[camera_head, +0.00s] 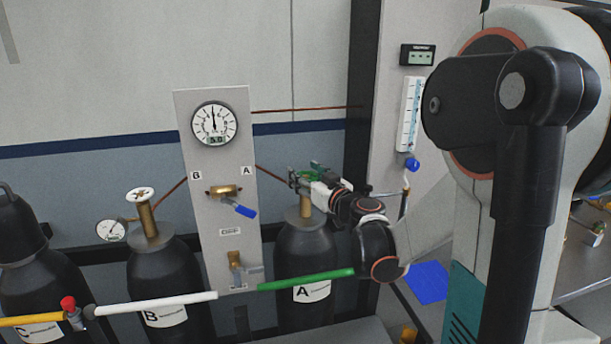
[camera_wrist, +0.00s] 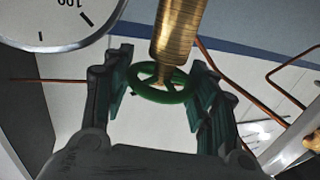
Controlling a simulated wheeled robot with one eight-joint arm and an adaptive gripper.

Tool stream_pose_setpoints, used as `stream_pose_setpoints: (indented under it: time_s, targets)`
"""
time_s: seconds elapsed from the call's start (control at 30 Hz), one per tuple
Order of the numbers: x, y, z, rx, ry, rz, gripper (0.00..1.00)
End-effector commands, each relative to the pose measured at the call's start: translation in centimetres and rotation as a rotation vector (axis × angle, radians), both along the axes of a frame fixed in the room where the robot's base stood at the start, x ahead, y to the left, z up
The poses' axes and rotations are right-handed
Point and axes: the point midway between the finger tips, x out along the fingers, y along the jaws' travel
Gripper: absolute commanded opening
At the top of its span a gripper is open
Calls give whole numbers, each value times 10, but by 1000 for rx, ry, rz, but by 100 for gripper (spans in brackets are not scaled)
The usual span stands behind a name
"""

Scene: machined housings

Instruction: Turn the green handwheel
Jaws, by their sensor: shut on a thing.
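The green handwheel (camera_wrist: 162,88) sits on the brass valve (camera_wrist: 177,35) of a gas cylinder. In the wrist view it lies between the two dark green fingers of my gripper (camera_wrist: 163,90), which are shut on its rim from both sides. In the head view my gripper (camera_head: 306,180) is at the top of the black cylinder A (camera_head: 304,257). A bit of green shows there, but the gripper largely hides the wheel.
A grey panel with a round gauge (camera_head: 214,124) and a blue-handled valve (camera_head: 238,208) stands left of my gripper. Cylinder B (camera_head: 166,277) has a white handwheel (camera_head: 140,194). A green bar (camera_head: 306,280) crosses in front of cylinder A. Copper pipes run nearby.

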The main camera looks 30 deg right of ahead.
Motion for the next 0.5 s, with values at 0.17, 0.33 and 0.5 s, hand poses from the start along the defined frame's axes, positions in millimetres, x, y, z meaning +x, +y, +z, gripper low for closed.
stream_pose_setpoints:
  time_s: [0.17, 0.33, 0.5]
  targets:
    - [1, 4, 0, 0, 0, -141, 29]
    - [1, 5, 0, 0, 0, -300, 29]
    - [1, 4, 0, 0, 0, -457, 29]
